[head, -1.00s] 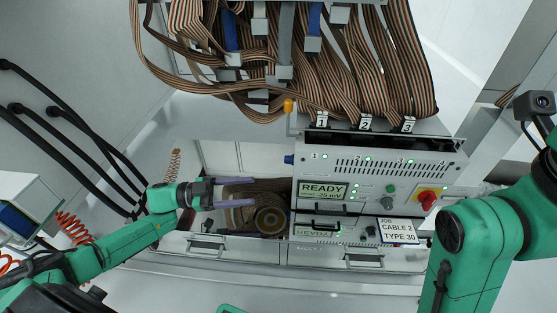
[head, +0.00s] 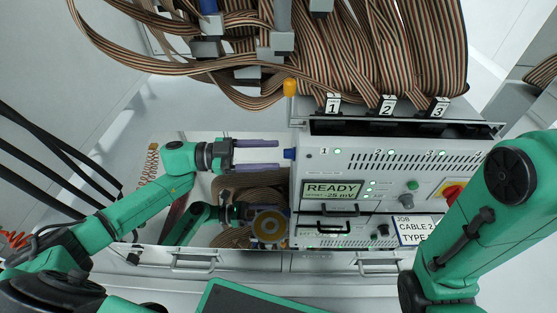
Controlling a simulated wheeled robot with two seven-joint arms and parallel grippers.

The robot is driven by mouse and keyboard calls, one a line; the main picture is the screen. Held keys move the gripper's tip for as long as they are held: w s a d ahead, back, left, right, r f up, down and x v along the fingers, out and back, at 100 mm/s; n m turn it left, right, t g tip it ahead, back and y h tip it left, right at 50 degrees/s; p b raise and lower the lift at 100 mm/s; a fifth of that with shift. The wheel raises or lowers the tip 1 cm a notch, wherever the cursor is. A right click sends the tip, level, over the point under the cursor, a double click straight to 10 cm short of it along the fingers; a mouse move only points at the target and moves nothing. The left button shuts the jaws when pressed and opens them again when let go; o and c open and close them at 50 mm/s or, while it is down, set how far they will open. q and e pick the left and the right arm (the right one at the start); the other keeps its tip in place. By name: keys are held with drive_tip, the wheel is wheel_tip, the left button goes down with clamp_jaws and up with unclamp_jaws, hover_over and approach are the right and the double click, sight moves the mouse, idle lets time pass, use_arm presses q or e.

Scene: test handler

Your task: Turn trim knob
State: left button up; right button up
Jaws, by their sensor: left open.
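The test handler box (head: 335,165) has a display (head: 333,190) reading READY and an offset of -25 mV. A small blue knob (head: 289,154) sticks out of its left side. A round grey knob (head: 410,186) is on its front panel. Neither knob shows a label I can read. My left gripper (head: 279,155) is open and empty. Its two purple fingers point right, one above and one below the blue knob's height, with tips just left of it. I cannot tell if they touch it. My right arm covers part of the box's right side; its gripper is out of view.
Striped ribbon cables (head: 405,50) hang above the box, over slots marked 1, 2 and 3. An orange-capped post (head: 290,88) stands at its upper left corner. A red and yellow switch (head: 450,191) is partly behind my right arm. A drawer handle (head: 320,228) lies below the display.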

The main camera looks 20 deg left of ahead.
sight(288, 154)
use_arm(q)
drive_tip(key=x, duration=0.3)
drive_tip(key=shift+b, duration=0.3)
drive_tip(key=shift+a, duration=0.1)
clamp_jaws()
drive_tip(key=shift+m, duration=0.3)
drive_tip(key=shift+w+m+h+p, duration=0.1)
drive_tip(key=shift+m+h+p, duration=0.25)
drive_tip(key=shift+m, duration=5.35)
